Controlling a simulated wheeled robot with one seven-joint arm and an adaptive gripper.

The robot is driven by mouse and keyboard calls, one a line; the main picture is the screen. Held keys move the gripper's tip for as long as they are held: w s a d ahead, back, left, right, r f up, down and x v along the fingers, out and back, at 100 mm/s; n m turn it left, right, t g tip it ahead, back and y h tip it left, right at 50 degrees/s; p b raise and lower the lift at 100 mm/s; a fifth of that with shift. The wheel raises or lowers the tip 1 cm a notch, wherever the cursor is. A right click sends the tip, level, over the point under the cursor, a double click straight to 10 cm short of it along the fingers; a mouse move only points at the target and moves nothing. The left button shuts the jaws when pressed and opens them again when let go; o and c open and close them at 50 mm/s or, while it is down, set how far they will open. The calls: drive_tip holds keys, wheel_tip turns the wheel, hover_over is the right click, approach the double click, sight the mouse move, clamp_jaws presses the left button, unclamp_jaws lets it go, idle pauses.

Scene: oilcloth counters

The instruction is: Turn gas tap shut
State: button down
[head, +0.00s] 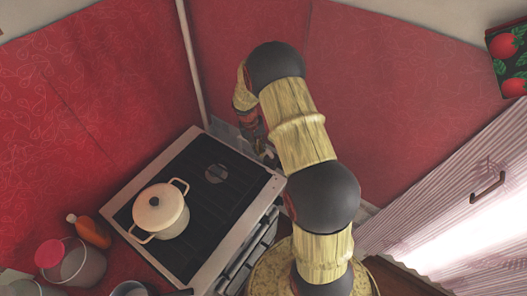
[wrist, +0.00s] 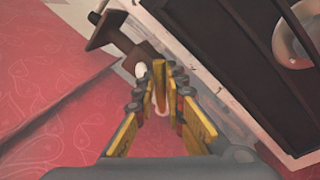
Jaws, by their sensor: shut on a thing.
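The gas tap is mostly hidden. In the wrist view a brown fitting (wrist: 112,32) with a pale round end lies just beyond my fingertips, and I take it as part of the tap's pipework. My gripper (wrist: 165,78) has its yellow fingers drawn together at the tips, shut on the tap's handle, which the fingers largely cover. How far the handle is turned cannot be told. In the head view my gripper (head: 258,138) reaches down behind the back right corner of the stove (head: 232,150), close to the red wall, partly hidden by my arm.
A cream lidded pot (head: 160,212) stands on the stove. An orange bottle (head: 90,231) and a jar with a red lid (head: 70,262) stand at the left. Red walls (head: 375,90) close in behind the stove. A pale ribbed front with a handle (head: 487,187) is at the right.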

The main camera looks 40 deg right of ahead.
drive_tip(key=shift+w+a+m+g+y+b, duration=0.2)
drive_tip(key=shift+w+a+m+b, duration=0.35)
drive_tip(key=shift+m, duration=0.9)
drive_tip(key=shift+w+a+m+g+y+b, duration=0.3)
drive_tip(key=shift+w+m, duration=0.4)
drive_tip(key=shift+m, duration=0.7)
drive_tip(key=shift+w+a+m+y+b, duration=0.1)
drive_tip(key=shift+w+a+m+b, duration=0.45)
drive_tip(key=shift+m, duration=0.9)
drive_tip(key=shift+w+d, duration=0.1)
drive_tip(key=c, duration=1.8)
unclamp_jaws()
drive_tip(key=shift+c, duration=0.2)
wheel_tip(320, 180, up, 12)
drive_tip(key=w, duration=0.2)
drive_tip(key=shift+a, duration=0.4)
drive_tip(key=shift+w+f, duration=0.1)
drive_tip(key=shift+f, duration=0.05)
